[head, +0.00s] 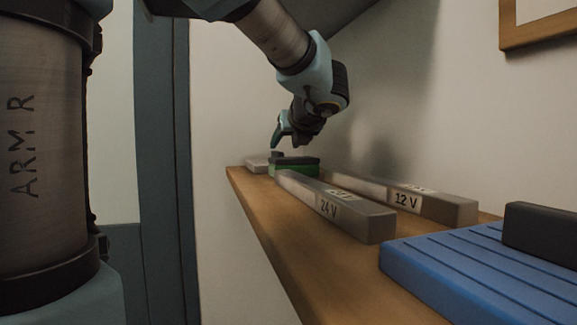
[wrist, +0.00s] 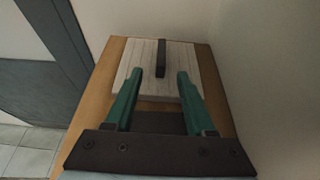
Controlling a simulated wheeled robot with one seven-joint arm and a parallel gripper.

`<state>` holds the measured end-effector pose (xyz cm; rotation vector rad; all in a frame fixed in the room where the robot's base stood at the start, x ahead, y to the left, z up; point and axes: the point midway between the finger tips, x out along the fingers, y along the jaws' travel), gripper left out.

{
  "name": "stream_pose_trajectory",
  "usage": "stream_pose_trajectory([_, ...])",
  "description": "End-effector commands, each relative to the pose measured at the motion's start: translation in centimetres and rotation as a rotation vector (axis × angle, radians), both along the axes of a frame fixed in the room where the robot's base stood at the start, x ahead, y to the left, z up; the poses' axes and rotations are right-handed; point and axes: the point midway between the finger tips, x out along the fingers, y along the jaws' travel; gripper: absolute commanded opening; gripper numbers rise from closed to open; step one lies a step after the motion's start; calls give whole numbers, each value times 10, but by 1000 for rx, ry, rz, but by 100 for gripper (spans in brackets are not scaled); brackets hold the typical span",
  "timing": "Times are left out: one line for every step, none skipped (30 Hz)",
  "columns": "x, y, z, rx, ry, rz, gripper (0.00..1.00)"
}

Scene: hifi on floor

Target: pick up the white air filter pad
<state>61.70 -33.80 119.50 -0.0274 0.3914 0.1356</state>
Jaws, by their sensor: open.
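The white air filter pad (wrist: 124,83) lies flat at the far end of the wooden shelf, with grooves across its top and a dark upright grip bar (wrist: 161,58) in its middle. In the head view the pad (head: 257,165) is small and partly hidden behind a green and black thing. My gripper (wrist: 160,74) is open, with its green fingers apart and pointing toward the pad. In the wrist view the grip bar shows beyond and between the fingertips. In the head view my gripper (head: 277,142) is above the far end of the shelf. Nothing shows held.
A green block with a dark top (head: 295,168) stands just nearer than the pad. Grey bars marked 24 V (head: 340,212) and 12 V (head: 425,203) lie nearer, then a blue grooved pad (head: 450,275) with a dark bar. A wall borders the shelf's right side.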

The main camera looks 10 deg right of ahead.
Motion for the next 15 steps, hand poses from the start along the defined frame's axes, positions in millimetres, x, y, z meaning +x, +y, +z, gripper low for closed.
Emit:
stream_pose_trajectory([7, 2, -3, 2, 1, 3, 55])
stream_pose_trajectory([12, 2, -5, 3, 1, 4, 55])
stream_pose_trajectory([18, 3, -8, 3, 1, 4, 55])
stream_pose_trajectory([22, 4, -10, 3, 2, 4, 55])
stream_pose_trajectory([27, 4, -12, 3, 2, 3, 55])
stream_pose_trajectory([32, 5, -13, 3, 1, 3, 55])
stream_pose_trajectory([35, 6, -15, 3, 1, 4, 55])
stream_pose_trajectory([38, 6, -16, 3, 1, 4, 55])
stream_pose_trajectory([41, 6, -17, 1, 2, 3, 55])
stream_pose_trajectory([43, 6, -18, 1, 1, 3, 55])
stream_pose_trajectory([44, 6, -18, 1, 1, 3, 55])
stream_pose_trajectory([46, 7, -18, 1, 0, 3, 55])
stream_pose_trajectory([48, 7, -19, 2, 0, 2, 55])
stream_pose_trajectory([51, 7, -19, 2, 0, 2, 55])
stream_pose_trajectory([56, 7, -20, 3, 1, 2, 55])
